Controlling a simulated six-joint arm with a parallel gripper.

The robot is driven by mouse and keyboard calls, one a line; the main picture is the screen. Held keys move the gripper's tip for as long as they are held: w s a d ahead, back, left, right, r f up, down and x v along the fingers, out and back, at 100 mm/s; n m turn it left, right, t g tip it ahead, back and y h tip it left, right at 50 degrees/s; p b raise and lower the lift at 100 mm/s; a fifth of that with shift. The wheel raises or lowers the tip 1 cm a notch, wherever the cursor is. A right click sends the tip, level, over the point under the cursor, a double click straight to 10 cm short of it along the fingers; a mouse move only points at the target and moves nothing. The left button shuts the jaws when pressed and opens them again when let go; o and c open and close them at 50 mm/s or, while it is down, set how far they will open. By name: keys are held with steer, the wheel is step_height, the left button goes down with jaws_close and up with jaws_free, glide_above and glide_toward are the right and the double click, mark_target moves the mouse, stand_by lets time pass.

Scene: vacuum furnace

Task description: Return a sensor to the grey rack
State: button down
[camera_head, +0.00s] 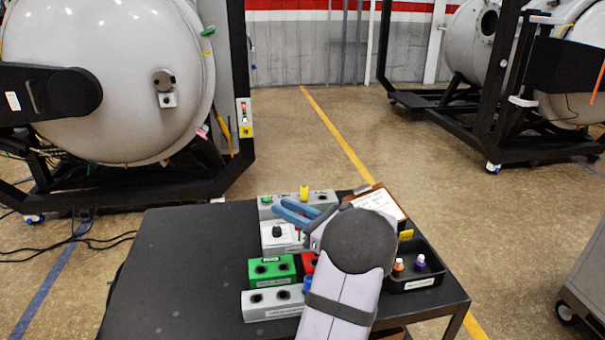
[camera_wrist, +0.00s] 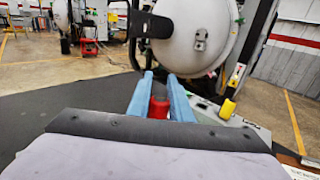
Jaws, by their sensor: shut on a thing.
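My gripper (camera_head: 291,212) has blue fingers and is over the back part of the black cart. In the wrist view the fingers (camera_wrist: 160,90) are shut on a red sensor (camera_wrist: 158,109); the head view does not clearly show it. A grey rack (camera_head: 272,304) with two visible holes is at the cart's front, its right end hidden by my arm. A longer grey block (camera_head: 322,197) at the back carries a green piece and a yellow piece (camera_head: 304,192); the yellow piece also shows in the wrist view (camera_wrist: 228,109). I cannot read the labels.
A green rack (camera_head: 272,270) and a partly hidden red rack (camera_head: 309,262) stand mid-cart, behind the front rack. A black tray (camera_head: 416,284) at right holds orange and purple pieces. A clipboard (camera_head: 377,203) lies behind my arm. The cart's left side (camera_head: 190,260) is clear.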

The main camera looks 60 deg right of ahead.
steer(key=s+a+n+y, duration=0.1)
steer(key=s+a+y, duration=0.1)
steer(key=a, duration=0.5)
steer(key=s+a+f+n+y+b, duration=0.1)
steer(key=s+a+n+y, duration=0.1)
steer(key=a, duration=0.5)
steer(key=shift+s+a+n+g+y, duration=0.3)
steer(key=shift+s+y, duration=0.25)
steer(key=shift+y, duration=0.25)
steer(key=shift+f, duration=0.1)
steer(key=shift+f+b, duration=0.3)
steer(key=shift+f, duration=0.7)
steer(key=shift+f+b, duration=0.15)
steer(key=shift+b, duration=1.4)
steer(key=shift+f+b, duration=1.15)
steer(key=shift+b, duration=0.4)
